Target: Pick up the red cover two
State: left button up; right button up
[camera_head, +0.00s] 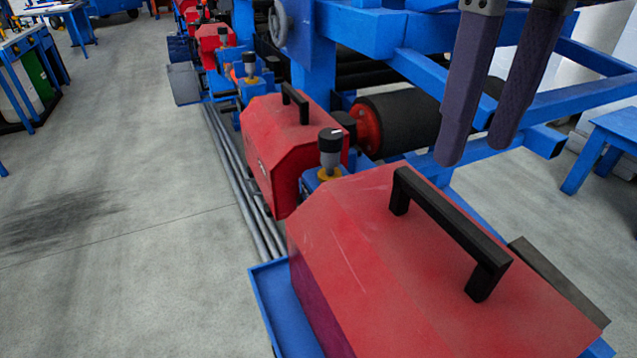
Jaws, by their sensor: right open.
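Two large red covers with black bar handles stand in a row; no number shows on them. The nearest red cover (371,245) fills the lower right, and its black handle (446,224) runs diagonally across its top. The second red cover (272,133) sits farther back to the left, with a smaller black handle (294,103). My right gripper (475,152) is at the upper right, its two dark fingers pointing down and spread apart. It is open and empty, appearing above the nearest cover's handle in the picture, apart from it. My left gripper is out of view.
A black-capped post (330,152) stands between the two covers. A dark roller (402,122) and blue frame beams (420,75) lie behind them. A blue tray edge (265,305) borders the nearest cover.

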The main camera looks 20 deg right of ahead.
aim_at(446, 207)
notch_tip(446, 207, down, 4)
jog(key=shift+r, duration=0.15)
jog(key=f, duration=0.5)
jog(key=shift+a+f+p, duration=0.3)
jog(key=shift+a, duration=0.1)
grip_shut()
jog(key=shift+r, duration=0.1)
dwell(0.8)
